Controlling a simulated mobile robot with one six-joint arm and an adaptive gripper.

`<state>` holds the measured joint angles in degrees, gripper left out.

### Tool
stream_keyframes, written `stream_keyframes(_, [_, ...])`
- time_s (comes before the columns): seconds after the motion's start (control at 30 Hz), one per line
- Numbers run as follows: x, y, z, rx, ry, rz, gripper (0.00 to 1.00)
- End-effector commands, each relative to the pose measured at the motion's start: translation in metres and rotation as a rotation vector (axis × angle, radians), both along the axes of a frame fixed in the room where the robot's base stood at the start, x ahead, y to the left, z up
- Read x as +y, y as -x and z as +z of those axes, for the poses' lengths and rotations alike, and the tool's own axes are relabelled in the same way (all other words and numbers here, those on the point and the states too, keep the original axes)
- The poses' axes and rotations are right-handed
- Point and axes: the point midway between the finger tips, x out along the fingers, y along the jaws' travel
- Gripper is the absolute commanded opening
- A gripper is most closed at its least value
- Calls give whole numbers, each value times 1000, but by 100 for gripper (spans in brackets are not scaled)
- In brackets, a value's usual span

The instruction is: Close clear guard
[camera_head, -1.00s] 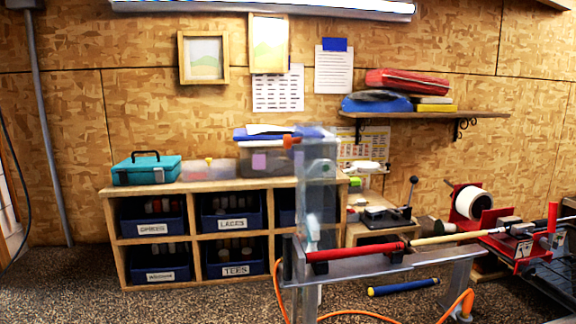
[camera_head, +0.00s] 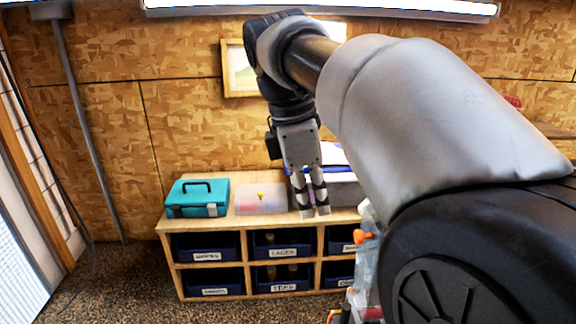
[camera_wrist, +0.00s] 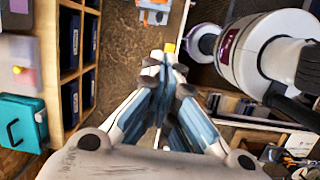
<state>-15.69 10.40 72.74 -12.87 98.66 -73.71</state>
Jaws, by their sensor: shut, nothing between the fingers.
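The clear guard (camera_head: 367,267) shows only as a narrow translucent strip at the left edge of my arm in the head view. An orange tab (camera_head: 362,237) is at its upper part. My arm hides the rest of it, so I cannot tell its full pose. My gripper (camera_head: 316,213) points down, left of the guard and apart from it in the picture, in front of the storage shelf's top. Its fingers are shut and empty. In the wrist view the closed fingers (camera_wrist: 166,62) point up the picture, with a small yellow patch by the tips.
A wooden cubby shelf (camera_head: 167,228) holds blue labelled bins. A teal toolbox (camera_head: 198,199), a clear parts box (camera_head: 260,199) and a grey bin (camera_head: 345,194) stand on it. My arm covers the right side of the head view. Speckled floor is open at lower left.

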Motion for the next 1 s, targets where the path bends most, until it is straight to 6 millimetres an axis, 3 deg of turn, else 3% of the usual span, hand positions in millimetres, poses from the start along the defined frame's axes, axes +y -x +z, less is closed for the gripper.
stream_keyframes(0.07, [5, -6, 15, 22, 11, 45, 0])
stream_keyframes(0.23, [6, -10, 13, 39, 19, 80, 0])
stream_keyframes(0.37, [1, -9, -6, 40, 19, 79, 0])
stream_keyframes(0.77, [-18, -9, -86, 40, 18, 76, 0])
stream_keyframes(1.0, [-51, -11, -80, 35, 17, 75, 0])
